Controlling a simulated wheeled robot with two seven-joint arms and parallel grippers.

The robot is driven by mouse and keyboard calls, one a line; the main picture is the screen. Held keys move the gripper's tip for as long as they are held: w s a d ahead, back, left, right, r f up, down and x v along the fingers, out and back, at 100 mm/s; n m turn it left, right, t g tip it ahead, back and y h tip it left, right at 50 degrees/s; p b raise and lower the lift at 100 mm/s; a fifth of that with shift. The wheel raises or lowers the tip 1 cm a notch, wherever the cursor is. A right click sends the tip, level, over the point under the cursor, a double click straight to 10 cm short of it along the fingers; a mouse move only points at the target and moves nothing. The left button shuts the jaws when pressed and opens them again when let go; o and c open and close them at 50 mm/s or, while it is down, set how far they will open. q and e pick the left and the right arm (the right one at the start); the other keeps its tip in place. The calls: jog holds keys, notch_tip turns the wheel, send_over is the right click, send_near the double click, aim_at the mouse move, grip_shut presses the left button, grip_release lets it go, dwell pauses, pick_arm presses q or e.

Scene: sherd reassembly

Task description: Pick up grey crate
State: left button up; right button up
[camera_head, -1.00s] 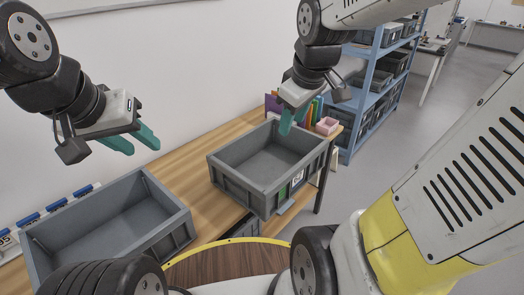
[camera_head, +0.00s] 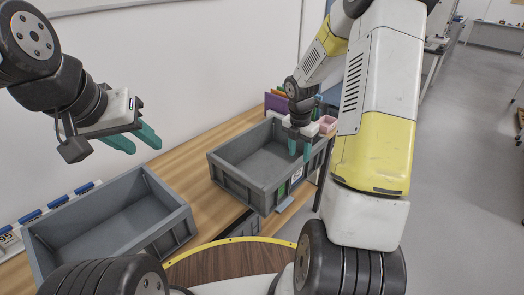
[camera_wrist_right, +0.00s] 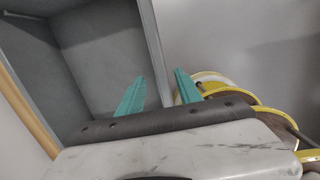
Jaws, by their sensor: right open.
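Two grey crates stand on the wooden table. The nearer, left grey crate (camera_head: 170,232) is upright and its visible inside is empty. The other grey crate (camera_head: 238,188) stands farther right, also empty where I see inside, with a label on its outer wall. My right gripper (camera_head: 300,160) is open, pointing down at this crate's right side. In the right wrist view its teal fingers (camera_wrist_right: 160,75) sit on either side of the crate's rim (camera_wrist_right: 152,45); contact is unclear. My left gripper (camera_head: 145,145) is open and empty, above and behind the left crate.
Colored folders (camera_head: 276,104) and a pink bin (camera_head: 327,123) stand at the table's far end, behind the right crate. A strip of bare table (camera_head: 185,180) lies between the crates. A white wall runs along the back. Open floor (camera_head: 450,200) lies to the right.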

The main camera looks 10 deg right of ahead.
aim_at(300, 166)
jog(key=f, duration=0.5)
jog(key=d+f, duration=0.1)
jog(key=f, duration=0.1)
jog(key=shift+w+f, duration=0.25)
jog(key=shift+w, duration=0.05)
grip_shut()
jog(key=shift+r, duration=0.1)
dwell(1.0)
